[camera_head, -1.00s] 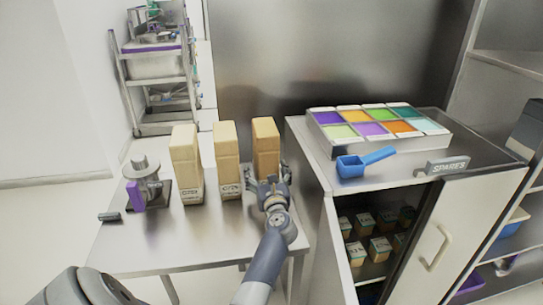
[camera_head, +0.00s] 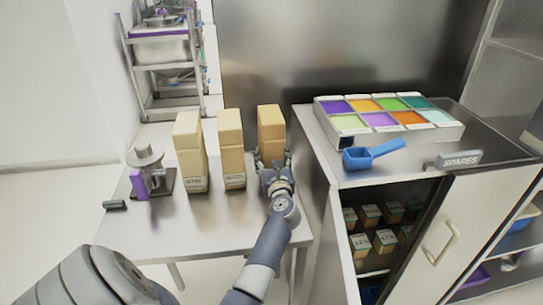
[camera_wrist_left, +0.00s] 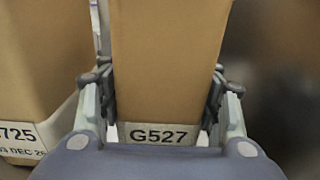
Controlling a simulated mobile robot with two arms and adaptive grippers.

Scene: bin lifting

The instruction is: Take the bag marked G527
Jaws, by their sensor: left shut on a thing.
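Three tall tan bags stand upright in a row on the metal table (camera_head: 210,240). The rightmost is the bag marked G527 (camera_head: 271,126); its label reads clearly in the left wrist view (camera_wrist_left: 165,134). My left gripper (camera_head: 273,166) is at the lower part of this bag, with one finger on each side, shut on it. The wrist view shows the fingers (camera_wrist_left: 160,100) against both sides, just above the label. The bag's base is hidden by my gripper in the head view. My right gripper is not in view.
The middle bag (camera_head: 231,145), its label ending in 725 in the wrist view, stands close on the left. The left bag (camera_head: 188,145) is beyond it. A metal cabinet marked SPARES (camera_head: 459,161), with a blue scoop (camera_head: 374,153) on top, stands close on the right.

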